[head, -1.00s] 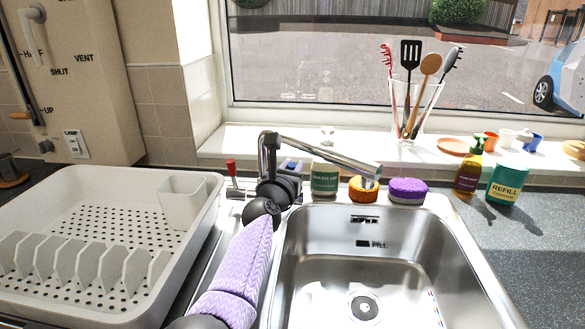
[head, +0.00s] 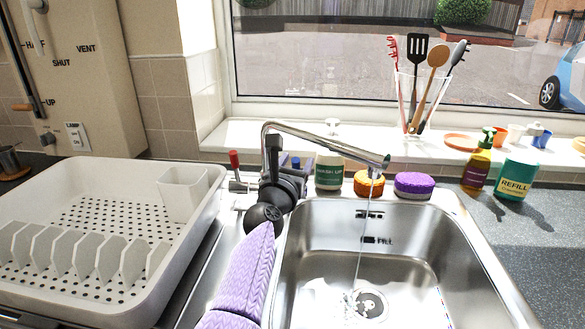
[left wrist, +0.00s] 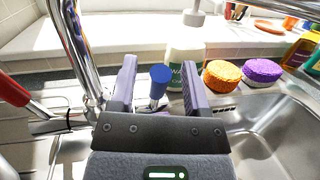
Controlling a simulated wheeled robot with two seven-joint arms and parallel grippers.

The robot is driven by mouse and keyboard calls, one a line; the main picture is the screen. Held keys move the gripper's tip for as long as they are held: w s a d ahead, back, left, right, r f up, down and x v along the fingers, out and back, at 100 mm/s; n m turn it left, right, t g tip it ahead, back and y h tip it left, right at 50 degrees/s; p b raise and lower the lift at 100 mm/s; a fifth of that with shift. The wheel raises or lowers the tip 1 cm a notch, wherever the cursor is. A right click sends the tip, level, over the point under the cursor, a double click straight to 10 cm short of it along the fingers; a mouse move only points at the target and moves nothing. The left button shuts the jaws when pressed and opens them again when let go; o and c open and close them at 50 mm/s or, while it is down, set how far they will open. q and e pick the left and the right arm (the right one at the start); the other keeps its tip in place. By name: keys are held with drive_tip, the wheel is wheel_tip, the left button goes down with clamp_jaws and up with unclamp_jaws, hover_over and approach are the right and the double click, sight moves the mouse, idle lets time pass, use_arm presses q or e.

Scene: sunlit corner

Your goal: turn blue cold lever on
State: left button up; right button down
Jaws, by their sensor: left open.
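The blue cold lever (head: 295,163) is on the right side of the chrome tap (head: 325,142), mostly hidden by my left gripper in the head view. In the left wrist view its blue knob (left wrist: 160,74) is upright on a metal stem between my open fingers, with gaps on both sides. My left gripper (left wrist: 156,72) is behind the sink's left edge, close to the tap base. A thin stream of water (head: 359,235) falls from the spout into the sink. The red lever (head: 234,160) stands at the tap's left.
A green-labelled bottle (head: 328,172), an orange sponge (head: 368,184) and a purple sponge (head: 413,185) stand right of the lever. The white dish rack (head: 110,282) lies left. The sink basin (head: 420,245) holds only water at its drain.

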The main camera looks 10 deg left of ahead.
use_arm(q)
drive_tip(key=p+v, duration=0.2)
drive_tip(key=v, duration=0.1)
drive_tip(key=p+v, duration=0.1)
drive_tip(key=shift+s+r, duration=0.3)
drive_tip(key=shift+r, duration=0.05)
drive_tip(key=shift+f+p+v, duration=0.2)
drive_tip(key=shift+p+v, duration=0.3)
drive_tip(key=shift+v, duration=0.8)
drive_tip(key=shift+f+p+v, duration=0.2)
drive_tip(key=shift+p+v, duration=0.3)
drive_tip(key=shift+v, duration=0.75)
use_arm(e)
drive_tip(key=w+a+r+t, duration=0.1)
drive_tip(key=w+a+r, duration=0.2)
drive_tip(key=r, duration=0.2)
drive_tip(key=shift+y, duration=0.3)
